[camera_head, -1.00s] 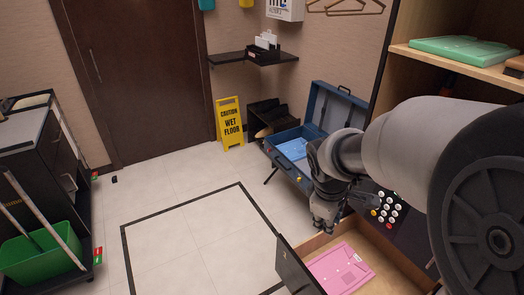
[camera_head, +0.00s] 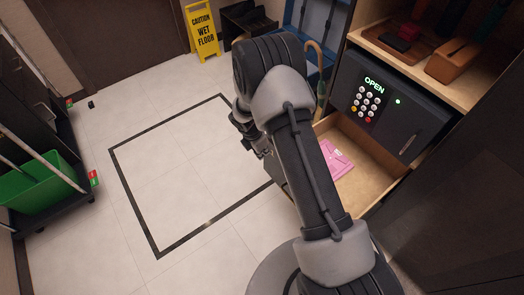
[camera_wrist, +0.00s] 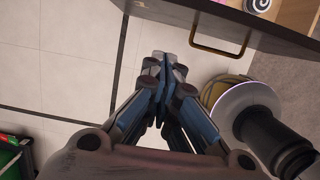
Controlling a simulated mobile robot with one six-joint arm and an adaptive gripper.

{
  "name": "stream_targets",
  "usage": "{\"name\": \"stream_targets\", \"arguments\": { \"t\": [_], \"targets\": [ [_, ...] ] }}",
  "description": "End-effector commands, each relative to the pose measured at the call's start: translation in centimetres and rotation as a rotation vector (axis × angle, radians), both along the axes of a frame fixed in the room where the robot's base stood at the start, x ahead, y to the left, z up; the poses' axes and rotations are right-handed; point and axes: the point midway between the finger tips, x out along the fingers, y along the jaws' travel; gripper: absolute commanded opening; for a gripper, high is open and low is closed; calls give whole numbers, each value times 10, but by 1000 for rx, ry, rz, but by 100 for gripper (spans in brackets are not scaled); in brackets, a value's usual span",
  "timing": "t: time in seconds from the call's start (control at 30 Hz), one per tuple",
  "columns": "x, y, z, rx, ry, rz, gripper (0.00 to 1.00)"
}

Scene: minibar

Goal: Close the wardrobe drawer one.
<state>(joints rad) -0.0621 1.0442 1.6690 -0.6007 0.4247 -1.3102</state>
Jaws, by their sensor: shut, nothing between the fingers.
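The open wardrobe drawer (camera_head: 380,172) is a pale wooden box under the safe, with a pink folded item (camera_head: 336,160) inside. My arm hides part of its front in the head view. In the wrist view the dark drawer front (camera_wrist: 188,12) runs along the top right, with a brass handle (camera_wrist: 222,48). My gripper (camera_head: 266,152) is outside the drawer, in front of its dark front panel. In the wrist view my gripper (camera_wrist: 166,62) is shut and empty, with its fingertips just below and left of the handle, apart from it.
A black safe (camera_head: 388,105) with a keypad and an "OPEN" display sits above the drawer. A wet floor sign (camera_head: 202,32) stands at the back. A cart with a green bucket (camera_head: 45,182) is at left. The tiled floor (camera_head: 180,165) between is clear.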

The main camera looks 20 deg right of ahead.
Motion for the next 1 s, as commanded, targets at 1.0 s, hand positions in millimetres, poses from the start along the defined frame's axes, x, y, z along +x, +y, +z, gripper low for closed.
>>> {"name": "stream_targets", "arguments": {
  "t": [1.0],
  "targets": [
    [19, -53, -67, 0, 0, -3, 0]
  ]
}}
